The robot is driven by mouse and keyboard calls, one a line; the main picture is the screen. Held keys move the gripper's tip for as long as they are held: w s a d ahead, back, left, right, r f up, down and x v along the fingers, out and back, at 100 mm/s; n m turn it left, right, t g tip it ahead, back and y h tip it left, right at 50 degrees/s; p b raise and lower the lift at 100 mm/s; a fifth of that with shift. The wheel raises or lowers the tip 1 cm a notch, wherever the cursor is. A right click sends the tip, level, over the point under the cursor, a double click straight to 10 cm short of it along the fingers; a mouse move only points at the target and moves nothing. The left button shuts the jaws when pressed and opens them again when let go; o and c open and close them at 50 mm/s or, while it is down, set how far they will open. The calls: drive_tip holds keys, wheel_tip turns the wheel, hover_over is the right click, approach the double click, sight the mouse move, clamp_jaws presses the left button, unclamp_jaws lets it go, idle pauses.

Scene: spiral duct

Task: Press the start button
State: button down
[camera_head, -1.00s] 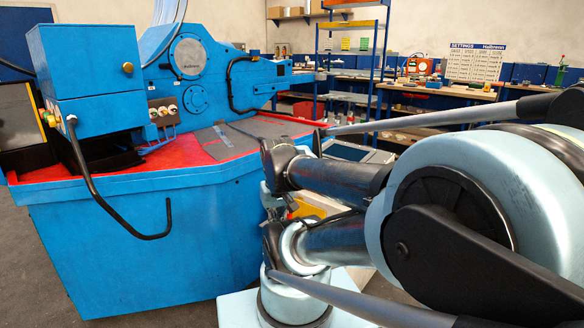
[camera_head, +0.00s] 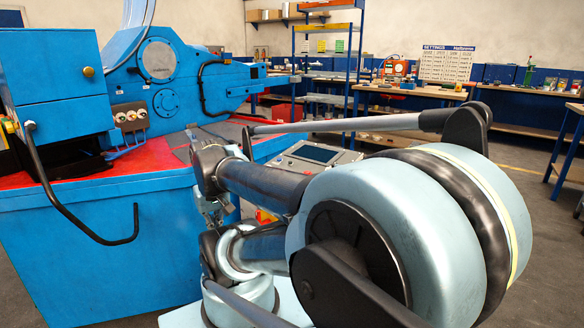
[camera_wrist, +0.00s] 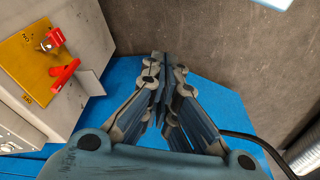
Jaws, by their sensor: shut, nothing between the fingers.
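No button is clearly marked as the start button in these views. A grey control panel (camera_head: 285,168) with a dark screen (camera_head: 315,153) stands beyond my arm; its small controls are too small to tell apart.
In the wrist view, a grey box with a yellow plate (camera_wrist: 25,62) and red rotary switch (camera_wrist: 64,74) is left of my gripper. A bent black bar (camera_head: 75,222) juts from the machine. Shelves (camera_head: 325,70) and benches (camera_head: 400,95) stand behind. Floor at right is open.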

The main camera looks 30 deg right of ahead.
drive_tip(key=w+d+r+m+h, duration=0.1)
drive_tip(key=w+d+r+m, duration=0.6)
drive_tip(key=w+d+r, duration=0.8)
drive_tip(key=w+d+m, duration=0.3)
drive_tip(key=w+d, duration=0.1)
drive_tip(key=d, duration=0.8)
drive_tip(key=w+d+r+m+g, duration=0.1)
drive_tip(key=w+d+m, duration=0.2)
drive_tip(key=d, duration=0.9)
drive_tip(key=shift+w+d+r+m+g, duration=0.15)
drive_tip(key=shift+w+m+g, duration=0.15)
drive_tip(key=shift+w, duration=0.2)
drive_tip(key=f, duration=0.4)
drive_tip(key=d+f, duration=0.1)
drive_tip(key=f, duration=0.9)
drive_tip(key=shift+w+d, duration=0.3)
drive_tip(key=shift+w, duration=0.05)
